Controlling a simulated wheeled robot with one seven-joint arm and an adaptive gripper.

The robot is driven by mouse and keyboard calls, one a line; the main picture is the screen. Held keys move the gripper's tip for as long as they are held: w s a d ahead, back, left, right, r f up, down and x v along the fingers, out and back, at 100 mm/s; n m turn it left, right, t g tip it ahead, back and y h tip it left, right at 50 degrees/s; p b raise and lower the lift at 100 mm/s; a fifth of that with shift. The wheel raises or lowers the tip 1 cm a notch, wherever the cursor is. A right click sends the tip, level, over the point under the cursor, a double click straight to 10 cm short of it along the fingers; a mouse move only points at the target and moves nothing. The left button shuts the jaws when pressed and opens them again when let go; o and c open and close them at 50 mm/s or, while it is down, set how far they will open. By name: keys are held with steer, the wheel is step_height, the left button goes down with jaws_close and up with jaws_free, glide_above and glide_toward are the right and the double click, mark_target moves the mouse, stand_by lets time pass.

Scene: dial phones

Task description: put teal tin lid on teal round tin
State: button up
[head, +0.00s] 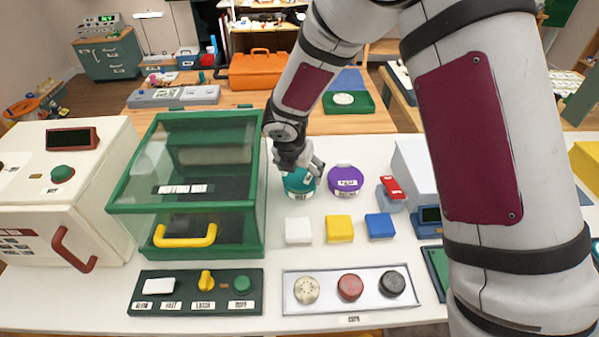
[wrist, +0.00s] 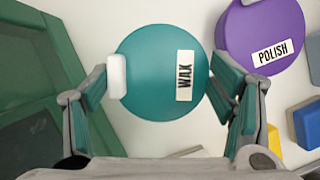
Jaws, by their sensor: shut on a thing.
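The teal tin lid (wrist: 150,90) is a round teal disc with a WAX label, seen from above in the wrist view. My gripper (wrist: 163,78) has one finger on each side of it and is shut on it. A small white piece shows at its left edge by the left finger. In the head view my gripper (head: 303,170) is over the teal round tin (head: 299,188), just right of the green glass case. The lid is in line with the tin there, and I cannot tell whether it rests on it or hangs slightly above.
A purple POLISH tin (head: 346,180) stands close on the right. White (head: 298,230), yellow (head: 339,228) and blue (head: 380,226) blocks lie in front. The green glass case (head: 258,225) is close on the left. A tray with three round dials (head: 350,288) lies near the front edge.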

steer(key=shift+f, duration=0.45)
steer(key=o, duration=0.9)
steer(key=shift+f, duration=0.1)
steer(key=shift+c, duration=0.2)
